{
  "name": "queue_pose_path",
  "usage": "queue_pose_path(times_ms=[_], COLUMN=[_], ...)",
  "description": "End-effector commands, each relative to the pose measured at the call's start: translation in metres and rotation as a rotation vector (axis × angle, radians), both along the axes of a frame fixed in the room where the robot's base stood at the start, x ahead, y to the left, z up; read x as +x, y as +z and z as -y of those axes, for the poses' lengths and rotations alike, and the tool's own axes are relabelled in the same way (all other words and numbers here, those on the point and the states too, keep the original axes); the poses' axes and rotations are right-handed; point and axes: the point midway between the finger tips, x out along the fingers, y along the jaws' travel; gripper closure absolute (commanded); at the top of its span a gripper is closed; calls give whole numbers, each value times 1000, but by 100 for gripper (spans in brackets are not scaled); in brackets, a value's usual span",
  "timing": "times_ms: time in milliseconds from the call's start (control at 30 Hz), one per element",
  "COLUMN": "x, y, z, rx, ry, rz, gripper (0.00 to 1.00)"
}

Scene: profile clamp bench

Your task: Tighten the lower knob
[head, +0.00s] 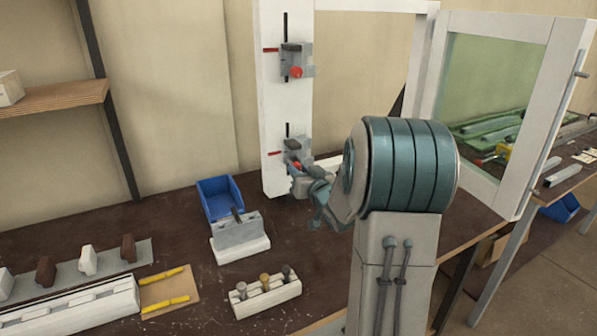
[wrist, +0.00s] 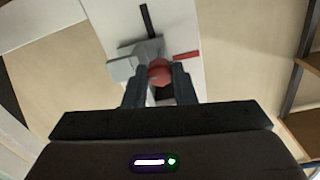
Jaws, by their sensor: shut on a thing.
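The lower knob (wrist: 160,72) is a red round knob on a grey clamp block (wrist: 128,67); in the wrist view it sits between my two fingertips. My gripper (wrist: 158,86) is shut on this knob. In the head view the lower clamp (head: 297,148) is on the white upright post (head: 274,100), and my gripper (head: 303,175) reaches it from the right, partly hiding the knob. The upper knob (head: 296,72) is red and stands free on the upper grey clamp (head: 293,55). Each clamp has a black slot and a red mark beside it.
A blue bin (head: 216,188) and a grey block on a white base (head: 240,252) stand left of the post. A white holder with several pegs (head: 264,296) is nearer. A white-framed clear panel (head: 490,90) is to the right. Bare dark bench lies between them.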

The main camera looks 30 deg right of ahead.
Motion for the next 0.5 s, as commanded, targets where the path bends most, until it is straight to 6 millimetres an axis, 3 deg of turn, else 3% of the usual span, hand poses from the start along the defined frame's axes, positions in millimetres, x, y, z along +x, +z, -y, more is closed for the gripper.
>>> queue_pose_path(times_ms=[500], x=[0], y=[2], z=[0], rx=[345], ry=[0], rz=[-10], gripper=[99])
